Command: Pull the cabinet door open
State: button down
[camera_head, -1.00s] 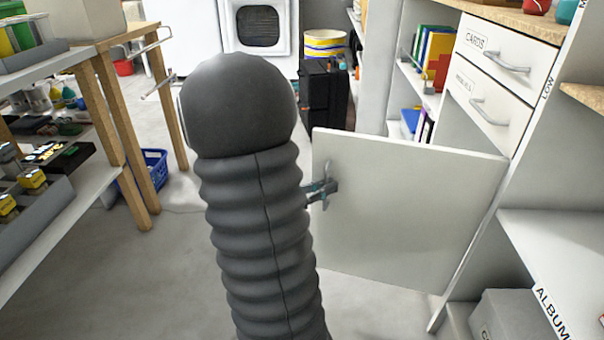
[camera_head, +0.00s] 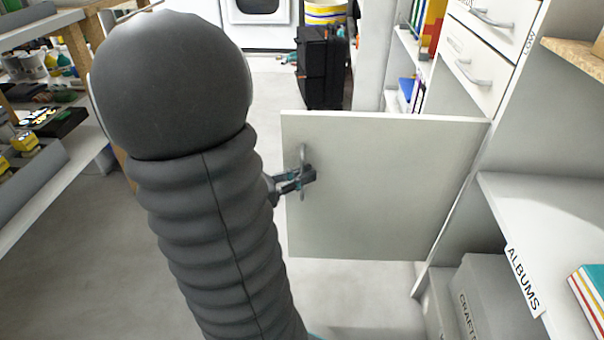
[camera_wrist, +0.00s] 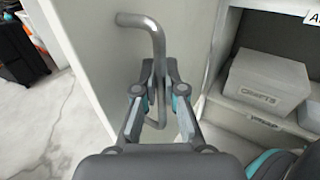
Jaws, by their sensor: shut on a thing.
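The cabinet door (camera_head: 385,190) is a pale panel standing swung out from the cabinet under the drawers, hinged on its right side. Its grey bar handle (camera_head: 302,155) is near the door's free left edge. In the wrist view the door (camera_wrist: 95,60) is at the left and the bent handle (camera_wrist: 150,25) runs down between my fingers. My gripper (camera_head: 308,174) is shut on the handle; the wrist view shows both fingers (camera_wrist: 158,80) around it. My dark ribbed arm hides the area left of the door.
Drawers (camera_head: 478,65) sit above the door opening. Right of the door is an open shelf (camera_head: 520,205) with storage boxes (camera_head: 490,290) below. A black tool cabinet (camera_head: 322,70) stands behind. Shelving (camera_head: 50,190) lines the left. Grey floor shows between.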

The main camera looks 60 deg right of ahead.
jog(key=shift+w, duration=0.1)
jog(key=c, duration=1.2)
grip_release()
jog(key=shift+c, duration=0.2)
jog(key=shift+w, duration=0.1)
jog(key=v, duration=1.2)
jog(key=shift+x, duration=6.05)
